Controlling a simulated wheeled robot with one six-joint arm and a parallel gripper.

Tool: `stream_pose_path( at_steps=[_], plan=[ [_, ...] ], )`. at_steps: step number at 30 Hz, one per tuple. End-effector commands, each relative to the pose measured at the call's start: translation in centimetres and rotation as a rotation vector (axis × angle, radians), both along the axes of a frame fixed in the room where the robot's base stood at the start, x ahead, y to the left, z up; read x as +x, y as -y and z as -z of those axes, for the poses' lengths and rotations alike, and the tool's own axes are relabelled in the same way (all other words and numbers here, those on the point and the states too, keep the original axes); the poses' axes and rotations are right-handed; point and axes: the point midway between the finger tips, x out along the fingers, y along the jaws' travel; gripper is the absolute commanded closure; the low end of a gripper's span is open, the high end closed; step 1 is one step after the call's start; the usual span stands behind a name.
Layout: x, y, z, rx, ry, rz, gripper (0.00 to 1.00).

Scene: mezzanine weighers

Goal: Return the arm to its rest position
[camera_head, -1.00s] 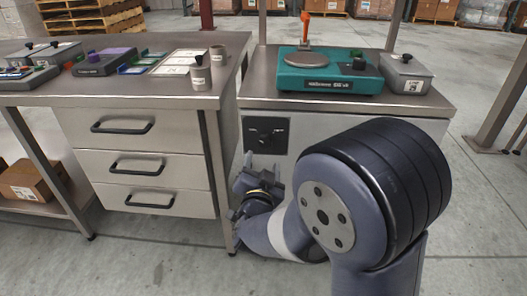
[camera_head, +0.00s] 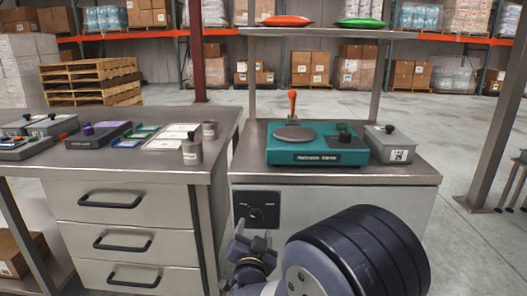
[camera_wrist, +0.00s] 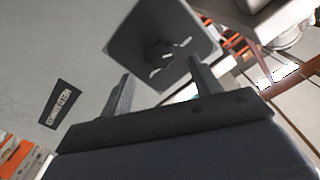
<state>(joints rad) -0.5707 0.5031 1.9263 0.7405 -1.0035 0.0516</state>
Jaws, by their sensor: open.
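My gripper (camera_head: 252,240) is low in front of the right-hand cabinet, just below a dark square panel with a knob (camera_head: 257,210). In the wrist view my gripper (camera_wrist: 160,85) shows two fingers spread apart with nothing between them. The dark panel (camera_wrist: 135,45) also shows there beyond the fingers, and I see a gap between them and its knob. My arm is folded low at the bottom of the head view, right of the middle.
A teal scale (camera_head: 318,152) and a grey lidded box (camera_head: 388,146) stand on the cabinet top. A drawer bench (camera_head: 150,176) with trays and grey cups is close at left. A shelf (camera_head: 318,33) above holds an orange and a green bag. Open floor lies behind.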

Motion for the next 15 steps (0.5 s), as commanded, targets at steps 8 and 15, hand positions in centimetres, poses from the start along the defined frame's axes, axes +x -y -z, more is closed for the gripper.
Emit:
stream_pose_path(
  at_steps=[8,15],
  plan=[
    [4.4,0.2,0.1,0.001,0.0,0.001,0.4],
    [5.3,0.2,0.0,0.02,0.0,0.0,0.4]
  ],
)
